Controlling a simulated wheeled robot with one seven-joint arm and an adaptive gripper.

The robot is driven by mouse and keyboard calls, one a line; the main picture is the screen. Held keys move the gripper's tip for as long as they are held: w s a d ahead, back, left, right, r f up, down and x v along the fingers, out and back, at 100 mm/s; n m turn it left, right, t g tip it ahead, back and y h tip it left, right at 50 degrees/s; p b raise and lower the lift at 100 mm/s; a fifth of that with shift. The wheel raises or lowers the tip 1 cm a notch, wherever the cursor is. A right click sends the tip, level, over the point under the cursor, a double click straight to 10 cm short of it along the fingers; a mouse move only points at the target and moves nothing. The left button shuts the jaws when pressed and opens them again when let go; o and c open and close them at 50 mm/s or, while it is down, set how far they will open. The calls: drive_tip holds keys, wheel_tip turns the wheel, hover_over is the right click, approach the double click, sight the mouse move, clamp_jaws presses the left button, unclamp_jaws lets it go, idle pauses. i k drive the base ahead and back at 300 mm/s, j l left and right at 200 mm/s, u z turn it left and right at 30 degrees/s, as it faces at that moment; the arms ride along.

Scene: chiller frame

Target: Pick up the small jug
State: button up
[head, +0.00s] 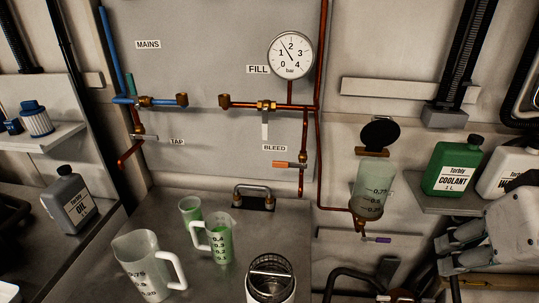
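The small jug (220,243) is clear with a white handle on its left side and dark level marks. It stands upright on the grey worktop and looks green inside. A larger clear jug (140,262) with a white handle on its right stands in front of it to the left. My gripper (443,256) is at the far right, well away from the small jug. Its two fingers point left with a gap between them, and nothing shows between them.
A green-tinted beaker (188,207) stands close behind the small jug. An open cylindrical container (270,280) stands at front right. A metal handle fitting (254,197) is at the back. Copper pipes and a sight vessel (371,188) lie between jug and gripper.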

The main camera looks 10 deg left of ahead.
sight(218, 227)
drive_tip(key=j+u, duration=0.15)
drive_tip(key=j, duration=0.4)
drive_tip(key=j+u, duration=0.15)
drive_tip(key=j, duration=0.4)
drive_tip(key=i+j+u, duration=0.15)
drive_tip(key=j, duration=0.35)
